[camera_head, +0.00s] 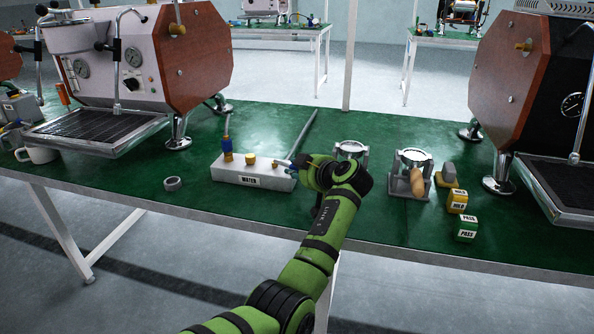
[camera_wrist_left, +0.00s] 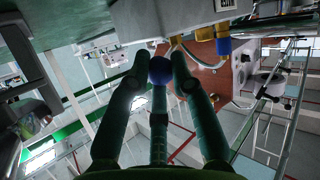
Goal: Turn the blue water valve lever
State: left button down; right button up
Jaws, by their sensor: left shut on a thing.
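The water block (camera_head: 250,176) is a pale box labelled WATER on the green table, with brass fittings and a blue fitting on its top. My left gripper (camera_head: 295,164) is at the block's right end, small and partly hidden by my green arm. In the left wrist view the dark fingers of my left gripper (camera_wrist_left: 159,76) are shut on a rounded blue piece (camera_wrist_left: 160,69), which looks like the end of the blue valve lever. The rest of the lever is hidden by the fingers. My right gripper is not in view.
Espresso machines stand at the left (camera_head: 130,60) and right (camera_head: 535,90). Right of my arm are a metal stand with a wooden-handled tool (camera_head: 417,183) and blocks labelled HOLD (camera_head: 457,200) and PASS (camera_head: 466,228). A grey ring (camera_head: 172,184) lies left of the block.

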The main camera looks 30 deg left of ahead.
pick_arm(q)
jog(key=shift+w+a+r, duration=0.1)
jog(key=shift+r, duration=0.2)
jog(key=c, duration=1.1)
grip_release()
jog(key=shift+f, duration=0.15)
jog(key=v, duration=1.2)
jog(key=shift+f, duration=0.1)
